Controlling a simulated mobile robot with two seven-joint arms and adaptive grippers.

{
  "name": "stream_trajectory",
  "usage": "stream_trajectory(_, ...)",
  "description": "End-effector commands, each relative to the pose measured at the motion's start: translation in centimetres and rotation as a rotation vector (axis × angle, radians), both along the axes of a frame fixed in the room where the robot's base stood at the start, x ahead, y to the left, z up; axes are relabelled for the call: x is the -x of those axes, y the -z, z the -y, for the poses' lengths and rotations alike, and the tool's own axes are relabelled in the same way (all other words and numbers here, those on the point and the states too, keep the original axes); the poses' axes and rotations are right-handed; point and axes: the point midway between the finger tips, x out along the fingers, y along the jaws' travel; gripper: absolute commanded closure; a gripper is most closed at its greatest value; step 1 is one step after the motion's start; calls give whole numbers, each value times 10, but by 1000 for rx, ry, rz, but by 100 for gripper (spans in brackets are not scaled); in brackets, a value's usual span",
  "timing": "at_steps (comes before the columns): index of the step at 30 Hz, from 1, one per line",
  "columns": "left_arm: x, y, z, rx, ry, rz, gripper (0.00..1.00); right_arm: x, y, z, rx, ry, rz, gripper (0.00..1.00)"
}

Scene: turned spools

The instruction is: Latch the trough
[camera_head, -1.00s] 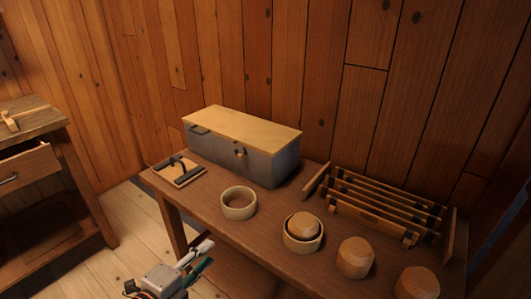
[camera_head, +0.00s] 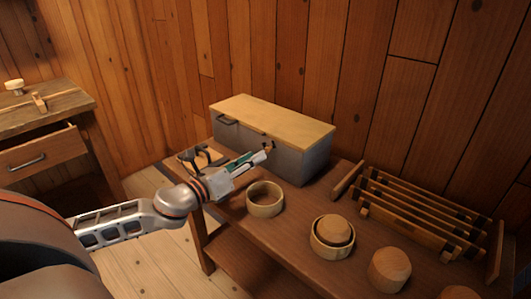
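The trough (camera_head: 305,165) is a long grey box at the back of the bench, with a flat pale wooden lid (camera_head: 275,120) lying closed on top. A small dark latch (camera_head: 270,145) sits on its front face, partly hidden by my gripper. A dark handle (camera_head: 226,120) is near the left of the front. My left gripper (camera_head: 265,154) reaches in from the left, its fingertips at or just in front of the latch; I cannot tell whether they touch it. The fingers look close together, but the gap between them is unclear. My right gripper is out of view.
On the bench (camera_head: 290,228) stand an empty wooden ring (camera_head: 265,207), a cup holding a wooden piece (camera_head: 332,245), turned blocks (camera_head: 389,269) and a slatted rack (camera_head: 420,212). A small board (camera_head: 187,156) lies behind my gripper. A side table with a drawer (camera_head: 40,152) stands left.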

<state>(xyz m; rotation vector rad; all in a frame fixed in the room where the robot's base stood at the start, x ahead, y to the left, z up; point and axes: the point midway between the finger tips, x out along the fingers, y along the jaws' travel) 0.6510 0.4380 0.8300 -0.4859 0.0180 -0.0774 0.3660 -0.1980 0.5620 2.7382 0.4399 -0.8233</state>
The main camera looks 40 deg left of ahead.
Motion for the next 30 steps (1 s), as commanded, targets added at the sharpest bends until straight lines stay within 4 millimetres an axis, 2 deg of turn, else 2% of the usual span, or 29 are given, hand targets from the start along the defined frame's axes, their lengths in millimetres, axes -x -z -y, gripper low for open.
stream_trajectory(12,-41,2,3,2,0,-2,71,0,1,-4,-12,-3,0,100)
stream_trajectory(18,-49,1,4,2,0,-2,71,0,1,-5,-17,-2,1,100)
stream_trajectory(27,-50,1,4,2,0,-2,71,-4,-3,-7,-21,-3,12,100)
stream_trajectory(28,-50,1,4,2,0,-2,74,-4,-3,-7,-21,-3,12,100)
stream_trajectory(30,-50,1,4,2,0,-2,92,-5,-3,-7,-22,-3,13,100)
